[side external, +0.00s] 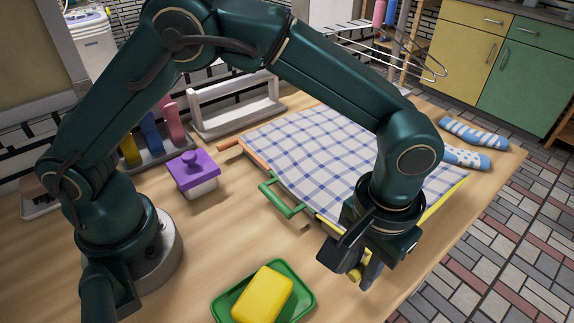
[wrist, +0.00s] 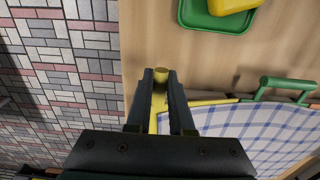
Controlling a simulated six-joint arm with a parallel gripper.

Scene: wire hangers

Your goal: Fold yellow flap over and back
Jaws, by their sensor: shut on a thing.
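A white-and-blue checked cloth (side external: 310,150) lies on the table, and it also shows in the wrist view (wrist: 245,125). The yellow flap shows only as a yellow strip (side external: 453,193) along the cloth's edge; the strip also shows in the wrist view (wrist: 210,102). A yellow rounded handle (wrist: 161,74) sits between the fingers of my gripper (wrist: 160,90). My gripper (side external: 362,274) is shut on this handle at the cloth's near right corner, over the table. The arm hides part of the cloth and that corner.
A green handle (side external: 284,200) and an orange handle (side external: 229,146) stick out at the cloth's side. A green tray (side external: 306,297) holds a yellow block (side external: 263,296) nearby. A purple-lidded box (side external: 196,173) stands left.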

